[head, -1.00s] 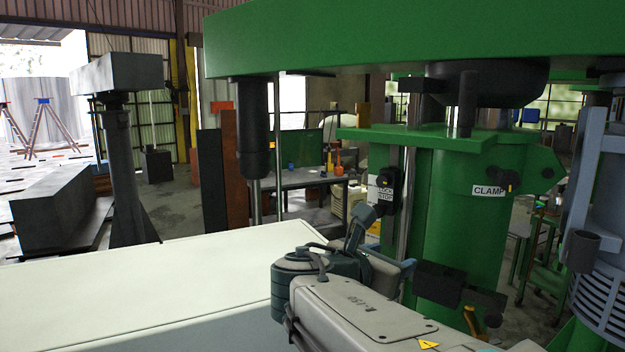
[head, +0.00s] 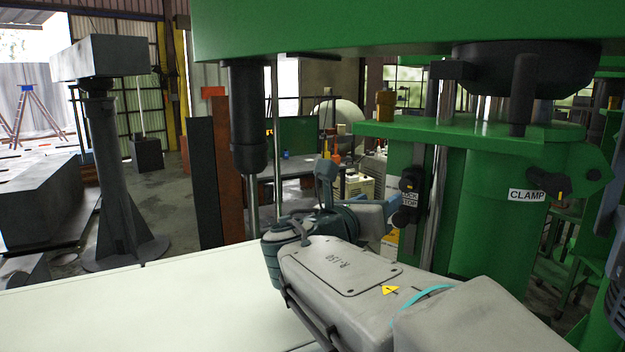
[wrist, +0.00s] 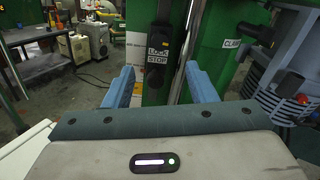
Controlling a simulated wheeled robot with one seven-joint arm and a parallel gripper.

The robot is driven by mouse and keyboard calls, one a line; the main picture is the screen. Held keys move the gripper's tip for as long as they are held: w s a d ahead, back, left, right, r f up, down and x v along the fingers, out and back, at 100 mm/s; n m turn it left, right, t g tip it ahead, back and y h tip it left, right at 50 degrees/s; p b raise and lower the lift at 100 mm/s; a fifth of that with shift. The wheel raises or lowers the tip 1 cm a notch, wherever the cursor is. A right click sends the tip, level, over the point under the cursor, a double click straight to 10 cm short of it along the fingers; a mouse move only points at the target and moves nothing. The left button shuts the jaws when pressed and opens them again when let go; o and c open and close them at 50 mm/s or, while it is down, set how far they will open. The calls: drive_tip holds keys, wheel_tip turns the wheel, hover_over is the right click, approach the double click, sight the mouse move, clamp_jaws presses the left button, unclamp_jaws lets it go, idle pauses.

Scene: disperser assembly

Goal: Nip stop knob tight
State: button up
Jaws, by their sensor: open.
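The stop knob is a black part on the LOCK STOP fitting (head: 409,183), which sits on a vertical rod beside the green column. Black knob shapes show above and below its white label, and the lower knob (head: 402,216) also shows in the wrist view (wrist: 155,77). My gripper (head: 358,195) has blue fingers, spread apart and empty. In the head view they point toward the fitting from its left. In the wrist view (wrist: 160,88) the fitting lies between the two fingers, seemingly ahead of them. Contact cannot be told.
A green arm (head: 400,32) spans overhead, with a dark cylinder (head: 248,110) hanging at left. The green column (head: 480,215) carries a CLAMP label and lever (head: 545,195) at right. A pale flat surface (head: 130,305) lies below at left. A workbench (head: 285,168) stands behind.

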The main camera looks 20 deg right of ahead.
sight(405, 183)
drive_tip(key=p+x, duration=0.2)
drive_tip(key=x, duration=1)
drive_tip(key=shift+s, duration=0.1)
drive_tip(key=shift+c, duration=0.3)
drive_tip(key=c, duration=0.9)
